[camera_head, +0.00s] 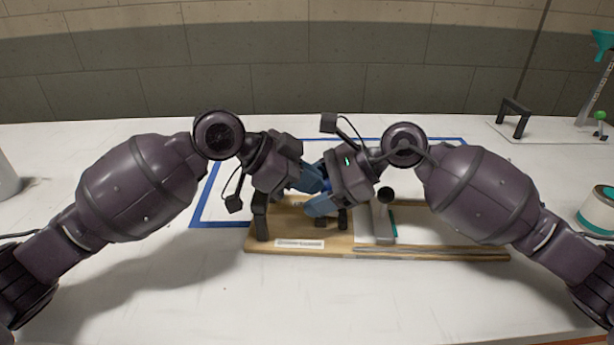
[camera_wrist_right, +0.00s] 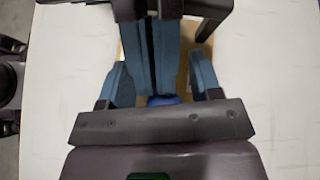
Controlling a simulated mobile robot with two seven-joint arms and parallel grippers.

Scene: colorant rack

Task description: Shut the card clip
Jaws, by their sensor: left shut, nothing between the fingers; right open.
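In the head view a wooden board (camera_head: 285,225) with a white label on its front lies on the table. I cannot make out the card clip for certain; my grippers cover the middle of the board. My left gripper (camera_head: 314,181) is shut and empty, over the board's left half. My right gripper (camera_head: 320,206) is close beside it, fingers pointing down-left. In the right wrist view my right gripper (camera_wrist_right: 160,78) has its blue fingers spread. The left gripper's blue fingers (camera_wrist_right: 152,55) show between them; contact cannot be told. A dark blue rounded piece (camera_wrist_right: 163,100) shows below those fingers.
A black upright (camera_head: 260,217) stands at the board's left end. A grey piece with a dark round knob (camera_head: 386,194) stands right of the grippers. Thin rods (camera_head: 430,252) lie along the front edge. Blue tape (camera_head: 207,198) marks the table. The front table is clear.

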